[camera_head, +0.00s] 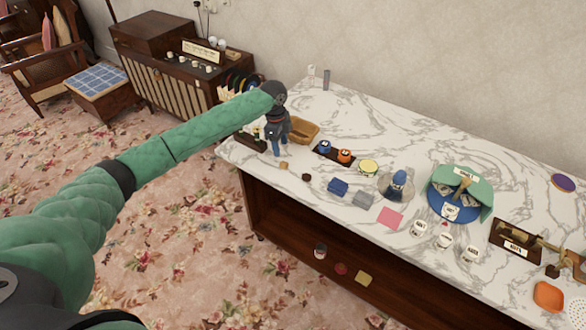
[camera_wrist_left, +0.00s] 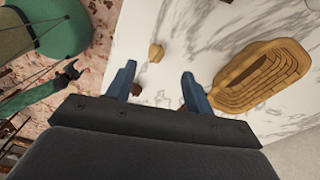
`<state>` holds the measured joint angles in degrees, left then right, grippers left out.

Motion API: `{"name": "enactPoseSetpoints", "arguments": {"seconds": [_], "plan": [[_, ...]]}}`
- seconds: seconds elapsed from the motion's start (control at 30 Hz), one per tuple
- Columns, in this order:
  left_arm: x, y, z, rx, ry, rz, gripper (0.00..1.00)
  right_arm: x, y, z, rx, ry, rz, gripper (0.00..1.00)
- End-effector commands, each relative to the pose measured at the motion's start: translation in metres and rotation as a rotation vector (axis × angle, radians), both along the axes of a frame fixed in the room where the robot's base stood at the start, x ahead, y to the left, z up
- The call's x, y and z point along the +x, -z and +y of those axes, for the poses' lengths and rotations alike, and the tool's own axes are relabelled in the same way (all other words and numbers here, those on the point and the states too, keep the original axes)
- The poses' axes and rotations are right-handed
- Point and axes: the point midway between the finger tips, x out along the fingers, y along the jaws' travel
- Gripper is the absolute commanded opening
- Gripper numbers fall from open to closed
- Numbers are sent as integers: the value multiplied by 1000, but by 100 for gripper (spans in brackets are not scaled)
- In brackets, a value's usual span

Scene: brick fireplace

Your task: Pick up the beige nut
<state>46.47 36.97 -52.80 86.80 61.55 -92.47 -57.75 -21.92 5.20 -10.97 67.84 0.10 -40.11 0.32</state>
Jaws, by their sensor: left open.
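The beige nut (camera_head: 283,165) is a small tan piece near the left front edge of the marble tabletop. It also shows in the left wrist view (camera_wrist_left: 155,53), a little beyond the gap between the fingertips. My left gripper (camera_head: 276,150) is above the table, just behind and left of the nut in the head view. Its two blue fingers (camera_wrist_left: 158,72) are apart with nothing between the tips, and they do not touch the nut.
A small dark brown piece (camera_head: 306,177) lies right of the nut. A tan wooden basket (camera_wrist_left: 262,76) stands beside the gripper. A dark tray with blue and orange items (camera_head: 333,153) and a blue block (camera_head: 338,187) lie farther right. The marble between them is clear.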

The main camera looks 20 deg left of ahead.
Motion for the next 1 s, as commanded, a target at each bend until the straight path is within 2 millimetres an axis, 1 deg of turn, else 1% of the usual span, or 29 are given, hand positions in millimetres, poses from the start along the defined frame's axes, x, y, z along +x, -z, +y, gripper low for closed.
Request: {"name": "enactPoseSetpoints", "arguments": {"seconds": [0.03,0.1,0.2,0.37,0.47,0.63,0.77,0.87,1.0], "plan": [[-2,-1,-2,-14,48,4,52,7,-1,2,6,0,-29,78],[-3,-1,-4,-23,114,2,52,13,-2,3,13,0,-63,78],[-3,-1,-4,-26,190,-7,52,18,-3,4,19,-1,-91,78],[-3,0,-5,-28,254,-13,52,18,-3,4,19,-1,-94,78],[-4,5,-5,-28,259,-12,52,16,0,1,18,-2,-96,78],[-4,19,-7,-27,256,-13,52,8,9,-4,15,-5,-103,78],[-5,26,-8,-27,256,-14,52,3,13,-7,13,-7,-105,78],[-6,32,-9,-27,256,-13,52,-7,17,-10,11,-8,-102,78],[-8,44,-11,-28,257,-12,52,-29,24,-16,7,-10,-89,78]]}}
